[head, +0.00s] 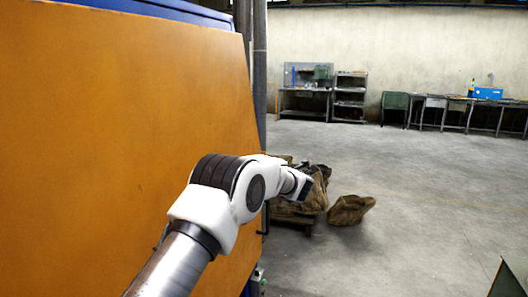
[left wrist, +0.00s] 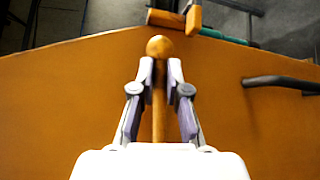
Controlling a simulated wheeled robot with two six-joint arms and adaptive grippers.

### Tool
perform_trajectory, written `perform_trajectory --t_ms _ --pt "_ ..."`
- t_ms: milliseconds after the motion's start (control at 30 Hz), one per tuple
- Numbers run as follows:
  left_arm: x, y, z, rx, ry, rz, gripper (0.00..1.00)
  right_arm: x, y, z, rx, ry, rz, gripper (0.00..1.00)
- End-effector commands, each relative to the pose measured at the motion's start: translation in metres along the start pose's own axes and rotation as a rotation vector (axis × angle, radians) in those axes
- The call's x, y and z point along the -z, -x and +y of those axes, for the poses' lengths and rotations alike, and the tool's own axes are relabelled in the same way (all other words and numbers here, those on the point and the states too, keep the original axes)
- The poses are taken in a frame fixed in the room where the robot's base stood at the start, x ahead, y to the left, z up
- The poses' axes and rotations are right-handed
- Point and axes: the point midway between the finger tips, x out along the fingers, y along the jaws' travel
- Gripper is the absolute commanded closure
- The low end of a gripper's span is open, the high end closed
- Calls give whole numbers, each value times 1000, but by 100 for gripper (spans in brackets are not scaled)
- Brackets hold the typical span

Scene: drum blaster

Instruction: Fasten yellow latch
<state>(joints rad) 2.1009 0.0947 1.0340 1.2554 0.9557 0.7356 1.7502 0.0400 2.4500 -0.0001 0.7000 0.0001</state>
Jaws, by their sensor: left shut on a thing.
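The yellow latch (left wrist: 160,47) shows in the left wrist view as an orange-yellow rod with a ball end. My left gripper (left wrist: 161,66) is shut on it, with one finger on each side of the rod just below the ball. The latch lies in front of a wide orange door panel (left wrist: 60,100). The same panel fills the left of the head view (head: 100,130). In the head view my left arm reaches along the panel to its right edge; the fingers and latch cannot be made out there. My right gripper is in neither view.
A dark bar handle (left wrist: 285,83) sits on the panel at right in the wrist view. An orange bracket (left wrist: 192,20) stands just past the panel's edge. Brown sacks (head: 350,209) lie on the floor beyond; open floor lies to the right.

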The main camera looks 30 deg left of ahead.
Motion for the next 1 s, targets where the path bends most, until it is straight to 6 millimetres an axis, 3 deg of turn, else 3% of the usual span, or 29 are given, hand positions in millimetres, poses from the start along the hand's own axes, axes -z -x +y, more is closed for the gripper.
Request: perform_trajectory --t_ms 200,633,700,733,1000 --pt "1 -1 -2 37 -37 11 100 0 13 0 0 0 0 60" --pt "2 -2 -7 47 -43 15 100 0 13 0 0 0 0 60" --pt "2 -2 -7 47 -43 15 68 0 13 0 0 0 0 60" --pt "2 -2 -7 47 -43 15 61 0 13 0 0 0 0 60" --pt "2 -1 -7 48 -44 14 61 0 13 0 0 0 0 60"
